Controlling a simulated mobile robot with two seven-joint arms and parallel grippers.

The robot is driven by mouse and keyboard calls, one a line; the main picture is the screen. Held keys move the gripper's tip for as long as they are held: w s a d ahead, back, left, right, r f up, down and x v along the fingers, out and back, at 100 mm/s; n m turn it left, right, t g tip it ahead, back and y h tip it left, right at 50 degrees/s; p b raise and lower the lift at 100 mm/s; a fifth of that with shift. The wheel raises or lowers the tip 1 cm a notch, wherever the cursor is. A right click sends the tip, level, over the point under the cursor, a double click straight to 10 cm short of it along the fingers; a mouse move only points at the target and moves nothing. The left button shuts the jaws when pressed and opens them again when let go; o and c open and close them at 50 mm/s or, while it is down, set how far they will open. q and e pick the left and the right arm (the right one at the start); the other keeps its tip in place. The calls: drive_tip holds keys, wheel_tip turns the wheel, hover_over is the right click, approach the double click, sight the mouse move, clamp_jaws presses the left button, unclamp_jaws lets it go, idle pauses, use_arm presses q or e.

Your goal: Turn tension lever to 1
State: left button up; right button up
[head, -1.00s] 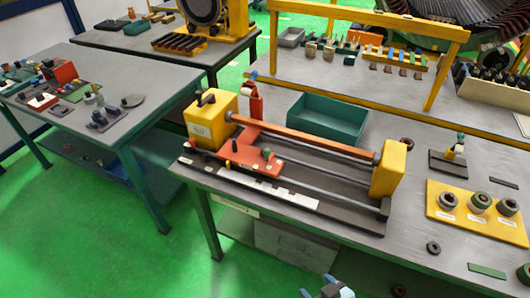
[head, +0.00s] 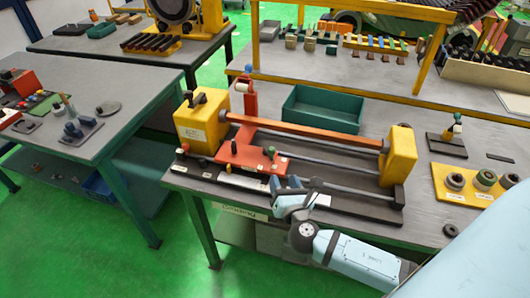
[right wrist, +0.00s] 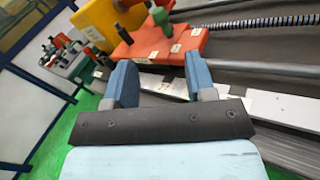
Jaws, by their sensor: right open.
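The winding machine has a yellow headstock block (head: 199,124) at its left end and an orange-red carriage (head: 245,155) on its rails. The carriage bears a green knob (head: 270,152), which also shows in the right wrist view (right wrist: 160,18), and small dark and red knobs. I cannot tell for sure which of these is the tension lever, and its marks are too small to read. My right gripper (head: 285,184) is at the machine's front edge, just right of and in front of the carriage. Its fingers (right wrist: 160,80) are apart, empty, pointing at the carriage. My left gripper is out of view.
A yellow end block (head: 398,155) closes the machine's right end, with long rails between. A green bin (head: 322,108) stands behind. A yellow tray (head: 462,187) with ring-shaped parts lies to the right. The floor before the bench is clear.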

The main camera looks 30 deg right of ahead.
sight(272, 154)
drive_tip(key=p+x, duration=0.1)
drive_tip(key=x, duration=1)
drive_tip(key=shift+w+d+f+p, duration=0.1)
drive_tip(key=shift+w+d+p, duration=0.05)
drive_tip(key=shift+w+p, duration=0.2)
drive_tip(key=c, duration=0.9)
